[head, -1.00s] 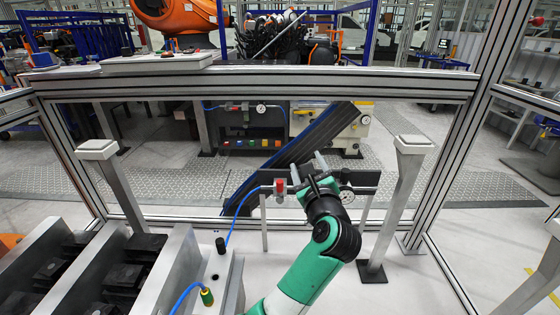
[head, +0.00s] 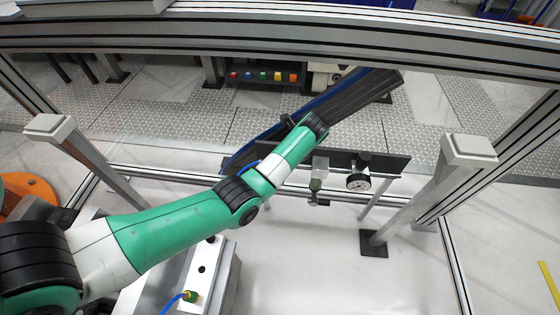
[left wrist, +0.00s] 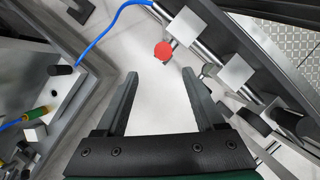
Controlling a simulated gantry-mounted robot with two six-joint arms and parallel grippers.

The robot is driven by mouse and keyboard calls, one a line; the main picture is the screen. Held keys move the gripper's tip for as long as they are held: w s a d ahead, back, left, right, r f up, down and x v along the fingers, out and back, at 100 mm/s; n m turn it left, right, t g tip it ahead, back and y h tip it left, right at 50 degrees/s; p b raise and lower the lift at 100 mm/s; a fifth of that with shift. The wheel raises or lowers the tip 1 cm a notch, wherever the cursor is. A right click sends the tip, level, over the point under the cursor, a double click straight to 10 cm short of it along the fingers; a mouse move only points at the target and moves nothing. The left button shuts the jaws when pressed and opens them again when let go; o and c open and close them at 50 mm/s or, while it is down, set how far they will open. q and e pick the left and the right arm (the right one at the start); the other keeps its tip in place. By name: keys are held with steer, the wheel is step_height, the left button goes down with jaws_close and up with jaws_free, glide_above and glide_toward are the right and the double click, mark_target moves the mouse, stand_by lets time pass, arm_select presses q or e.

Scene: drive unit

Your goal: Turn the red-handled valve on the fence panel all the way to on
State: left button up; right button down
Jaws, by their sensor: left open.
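The valve's round red handle (left wrist: 163,50) shows in the left wrist view, on a pipe line with grey metal blocks (left wrist: 187,25). My left gripper (left wrist: 160,73) is open and empty. Its fingertips point towards the handle, which appears just beyond the gap between them; I see no contact. In the head view my green arm comes in from the left and covers the handle; the gripper fingers cannot be made out there. The dark panel (head: 385,163) shows right of the wrist, with a pressure gauge (head: 359,182) and a grey fitting (head: 318,168). My right gripper is not in view.
A blue hose (left wrist: 105,30) runs to the valve line. A grey fixture (head: 225,270) with a green-yellow plug (head: 190,296) stands in front. A grey post (head: 440,185) stands right of the panel. The white floor between fixture and post is clear.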

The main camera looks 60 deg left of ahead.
arm_select(q)
steer(key=b+x, duration=0.2)
steer(key=x, duration=0.1)
steer(key=b+x, duration=0.2)
steer(key=x, duration=0.2)
steer(key=b+x, duration=0.2)
steer(key=x, duration=0.1)
steer(key=shift+w+a+f, duration=0.15)
steer(key=shift+w+a, duration=0.1)
steer(key=shift+w, duration=0.05)
steer(key=shift+s+a+f+b, duration=0.1)
steer(key=shift+a+f+b, duration=0.2)
steer(key=shift+f+b, duration=0.3)
steer(key=shift+r, duration=0.1)
jaws_close()
